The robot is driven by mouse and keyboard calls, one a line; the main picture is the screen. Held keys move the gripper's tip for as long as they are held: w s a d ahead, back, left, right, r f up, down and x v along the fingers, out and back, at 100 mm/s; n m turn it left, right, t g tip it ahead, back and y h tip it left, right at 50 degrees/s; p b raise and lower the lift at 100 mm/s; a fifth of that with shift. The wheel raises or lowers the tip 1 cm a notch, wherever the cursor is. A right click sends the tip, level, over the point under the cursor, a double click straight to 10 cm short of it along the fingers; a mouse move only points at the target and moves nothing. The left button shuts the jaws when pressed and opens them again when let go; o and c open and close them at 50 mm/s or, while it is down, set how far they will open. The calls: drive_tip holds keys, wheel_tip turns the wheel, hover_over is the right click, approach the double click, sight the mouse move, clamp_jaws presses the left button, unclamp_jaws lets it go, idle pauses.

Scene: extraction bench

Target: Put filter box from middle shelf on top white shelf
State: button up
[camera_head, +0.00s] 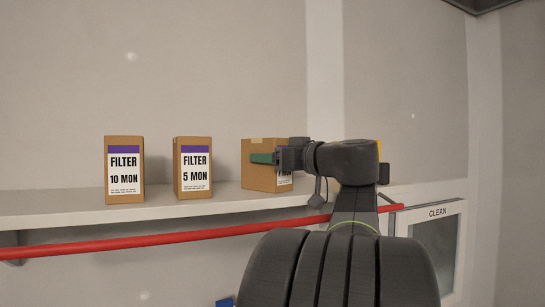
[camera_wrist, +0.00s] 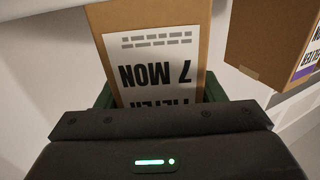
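A brown filter box (camera_head: 262,178) is at the right part of the white shelf (camera_head: 70,213), turned so that its label faces right. In the wrist view the same box (camera_wrist: 193,20) shows a white label reading "7 MON" upside down. My gripper (camera_head: 266,158) reaches it from the right. Its green fingers lie along both sides of the box and appear to touch it, so it looks shut on the box. The box's base appears at shelf level; whether it bears on the shelf is hard to tell. My gripper hides part of the label.
A "FILTER 10 MON" box (camera_head: 124,170) and a "FILTER 5 MON" box (camera_head: 192,168) stand upright to the left on the shelf. A red rail (camera_head: 150,240) runs below the shelf's front. A "CLEAN" panel (camera_head: 438,212) is on the right. The shelf's left end is clear.

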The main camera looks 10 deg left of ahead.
drive_tip(key=o, duration=0.3)
drive_tip(key=shift+r, duration=0.15)
drive_tip(key=shift+s+d, duration=0.15)
drive_tip(key=shift+d, duration=0.05)
drive_tip(key=b+v, duration=0.2)
drive_tip(key=v, duration=0.9)
drive_tip(key=shift+d, duration=0.2)
drive_tip(key=shift+s+r, duration=0.1)
drive_tip(key=shift+s, duration=0.05)
